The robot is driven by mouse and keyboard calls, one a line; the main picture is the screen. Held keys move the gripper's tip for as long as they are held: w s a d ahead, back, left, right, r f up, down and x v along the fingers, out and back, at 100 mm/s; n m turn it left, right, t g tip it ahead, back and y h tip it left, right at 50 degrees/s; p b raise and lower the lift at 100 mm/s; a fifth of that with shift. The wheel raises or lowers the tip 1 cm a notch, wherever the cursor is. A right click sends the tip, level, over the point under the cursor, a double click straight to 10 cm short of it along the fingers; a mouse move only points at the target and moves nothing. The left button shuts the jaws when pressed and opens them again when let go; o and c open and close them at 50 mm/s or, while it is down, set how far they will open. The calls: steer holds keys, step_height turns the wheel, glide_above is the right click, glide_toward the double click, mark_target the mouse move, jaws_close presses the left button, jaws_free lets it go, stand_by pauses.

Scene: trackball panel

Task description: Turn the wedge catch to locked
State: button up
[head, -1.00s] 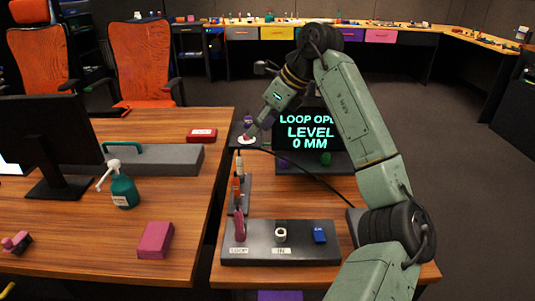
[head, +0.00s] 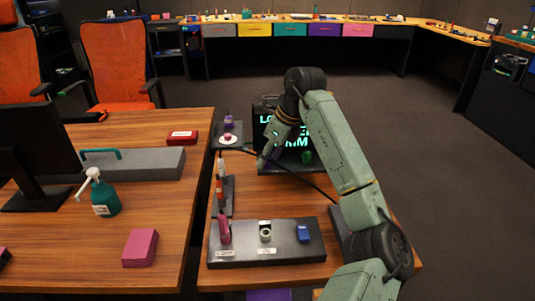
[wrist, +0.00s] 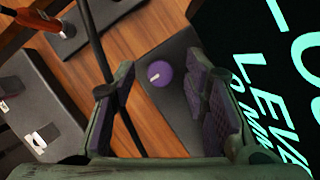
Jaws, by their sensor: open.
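A round purple knob (wrist: 160,74) with a pale line across its top stands on the dark base of the display, shown in the wrist view. I cannot tell for certain whether it is the wedge catch. My gripper (wrist: 157,88) is open, its fingers to either side of the knob in that picture. It seems above the knob, with no contact visible. In the head view my gripper (head: 267,160) hangs in front of the display and hides the purple knob. A green knob (head: 306,157) shows to the right on the same base.
A red-orange handle (head: 220,188) stands on a strip at left. A black cable (wrist: 98,60) crosses the table. The display (head: 270,125) stands close behind.

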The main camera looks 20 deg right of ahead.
steer(key=shift+a+f, duration=0.1)
steer(key=shift+f, duration=0.05)
jaws_close()
stand_by(0.5)
